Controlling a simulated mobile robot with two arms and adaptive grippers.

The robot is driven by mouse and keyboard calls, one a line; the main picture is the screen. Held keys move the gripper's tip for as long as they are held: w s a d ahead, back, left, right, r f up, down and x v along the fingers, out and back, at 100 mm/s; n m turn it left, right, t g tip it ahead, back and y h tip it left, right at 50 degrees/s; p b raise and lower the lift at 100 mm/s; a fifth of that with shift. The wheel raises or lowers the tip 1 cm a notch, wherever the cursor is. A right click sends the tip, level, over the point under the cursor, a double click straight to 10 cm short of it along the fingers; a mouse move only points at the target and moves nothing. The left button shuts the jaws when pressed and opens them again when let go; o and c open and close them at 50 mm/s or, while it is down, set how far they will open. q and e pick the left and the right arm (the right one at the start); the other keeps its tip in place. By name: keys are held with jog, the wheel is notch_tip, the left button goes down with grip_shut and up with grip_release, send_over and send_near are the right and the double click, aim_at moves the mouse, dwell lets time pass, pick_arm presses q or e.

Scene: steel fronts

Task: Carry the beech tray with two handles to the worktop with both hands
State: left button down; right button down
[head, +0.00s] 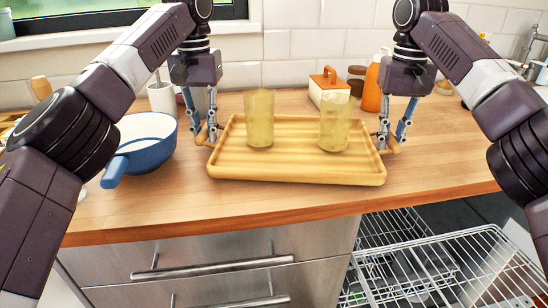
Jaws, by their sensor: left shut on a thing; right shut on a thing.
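The beech tray (290,173) is level at the front middle of the wooden worktop (180,213). I cannot tell whether it rests on the worktop or hangs just above it. Two yellowish glasses, a left one (259,120) and a right one (335,122), stand upright on it. My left gripper (208,134) is shut on the tray's left handle. My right gripper (391,142) is shut on the tray's right handle. The fingers partly hide both handles.
A blue pan (148,140) stands close left of the tray. Behind are a white box with an orange lid (328,87), an orange bottle (373,88) and dark-lidded jars. Below right, a dishwasher with a wire rack (440,265) is open. Steel drawers (215,260) are below.

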pick_arm(q)
jog(key=shift+f+b, duration=0.4)
pick_arm(e)
jog(key=shift+f, duration=0.4)
pick_arm(q)
jog(key=c, duration=2.3)
grip_release()
jog(key=shift+f, duration=0.1)
pick_arm(e)
jog(key=c, duration=2.3)
grip_release()
jog(key=shift+f, duration=0.1)
pick_arm(q)
jog(key=o, duration=0.4)
pick_arm(e)
jog(key=o, duration=0.4)
